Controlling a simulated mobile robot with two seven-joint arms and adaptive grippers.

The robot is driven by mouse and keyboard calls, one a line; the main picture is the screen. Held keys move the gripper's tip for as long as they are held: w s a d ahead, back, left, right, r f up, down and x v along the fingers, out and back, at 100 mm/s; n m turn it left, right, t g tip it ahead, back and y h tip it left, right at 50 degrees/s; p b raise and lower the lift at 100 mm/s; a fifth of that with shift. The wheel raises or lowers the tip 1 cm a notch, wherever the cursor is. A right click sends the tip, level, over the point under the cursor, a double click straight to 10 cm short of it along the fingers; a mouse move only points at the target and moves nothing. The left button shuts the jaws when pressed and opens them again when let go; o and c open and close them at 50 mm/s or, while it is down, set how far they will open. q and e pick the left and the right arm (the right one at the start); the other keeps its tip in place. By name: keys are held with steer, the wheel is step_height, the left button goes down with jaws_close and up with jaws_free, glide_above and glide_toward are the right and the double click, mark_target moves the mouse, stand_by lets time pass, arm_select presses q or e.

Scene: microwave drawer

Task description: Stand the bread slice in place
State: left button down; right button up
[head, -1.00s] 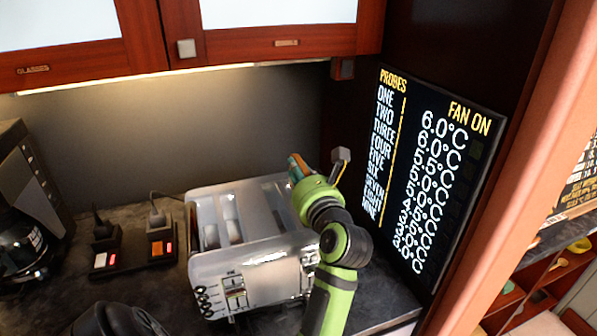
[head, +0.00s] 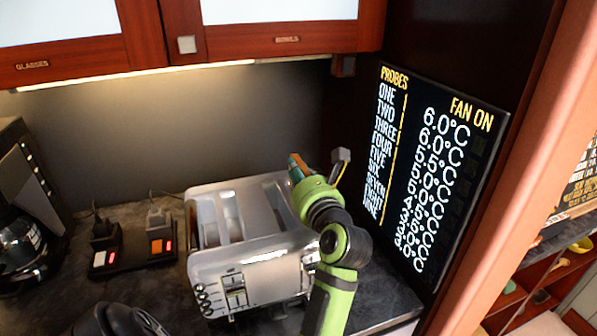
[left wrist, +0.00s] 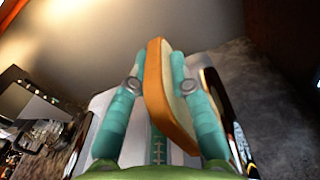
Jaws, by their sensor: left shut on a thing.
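The bread slice (left wrist: 168,105), tan-crusted and pale-faced, is held on edge between the two teal fingers of my left gripper (left wrist: 158,80) in the left wrist view. In the head view only a small brown bit of the slice (head: 297,163) shows beside the left gripper (head: 306,168). The silver toaster (head: 245,258) stands on the counter with long slots in its top. My left gripper is over the toaster's right rear side. Whether the slice's lower edge touches a slot is hidden. My right gripper is not in view.
A dark display panel (head: 425,190) stands close to the right of my left arm. Wooden wall cabinets (head: 270,40) hang above. A coffee machine (head: 25,215) and a power strip (head: 135,253) are at the left. A black rounded object (head: 112,320) is at the bottom left.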

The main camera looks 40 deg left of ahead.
arm_select(q)
steer(key=shift+d+f+b, duration=0.15)
steer(key=shift+f+b, duration=0.45)
steer(key=shift+f, duration=0.25)
steer(key=c, duration=1.1)
jaws_free()
steer(key=shift+o, duration=0.2)
